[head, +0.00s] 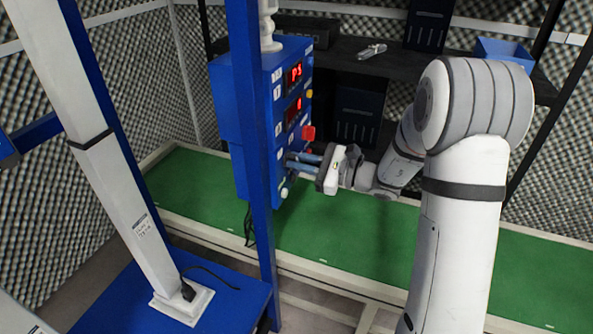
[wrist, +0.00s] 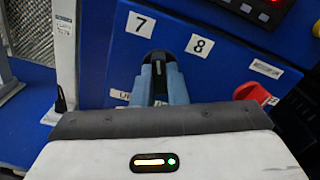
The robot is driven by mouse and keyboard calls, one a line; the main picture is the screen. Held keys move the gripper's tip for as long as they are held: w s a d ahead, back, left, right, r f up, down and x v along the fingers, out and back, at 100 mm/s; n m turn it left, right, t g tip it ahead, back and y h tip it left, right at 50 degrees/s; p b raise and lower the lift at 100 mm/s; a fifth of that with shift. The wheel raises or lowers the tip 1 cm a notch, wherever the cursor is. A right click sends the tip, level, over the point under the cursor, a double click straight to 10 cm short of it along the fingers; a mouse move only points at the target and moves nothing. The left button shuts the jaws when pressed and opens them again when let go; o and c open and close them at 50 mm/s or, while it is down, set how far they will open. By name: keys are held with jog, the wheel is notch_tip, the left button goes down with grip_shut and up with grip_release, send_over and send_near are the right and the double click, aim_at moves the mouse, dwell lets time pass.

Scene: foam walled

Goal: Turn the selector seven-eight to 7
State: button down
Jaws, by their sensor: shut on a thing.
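The selector seven-eight (wrist: 158,57) is a black knob on the blue panel (wrist: 115,65), with a label 7 (wrist: 140,23) above left and a label 8 (wrist: 199,45) above right. My gripper (wrist: 163,68) is shut on the knob, its blue-grey fingers on either side of it. The knob's upper end shows above the fingertips, and the fingers hide the rest. Which label it points to is hard to tell. In the head view my gripper (head: 290,160) reaches the front of the blue control box (head: 232,110), and the selector is hidden there.
A red knob (wrist: 255,93) is right of the gripper; it also shows in the head view (head: 308,133). Two red displays (head: 295,73) are above. A blue post (head: 252,180) stands before the box. A green conveyor (head: 340,245) runs below.

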jog(key=shift+w+d+f+n+b, duration=0.1)
jog(key=shift+w+d+n+b, duration=0.05)
jog(key=shift+n+b, duration=0.4)
jog(key=c, duration=1.6)
grip_release()
jog(key=shift+o, duration=0.8)
jog(key=v, duration=0.7)
jog(key=shift+d+p, duration=0.3)
jog(key=shift+d, duration=0.05)
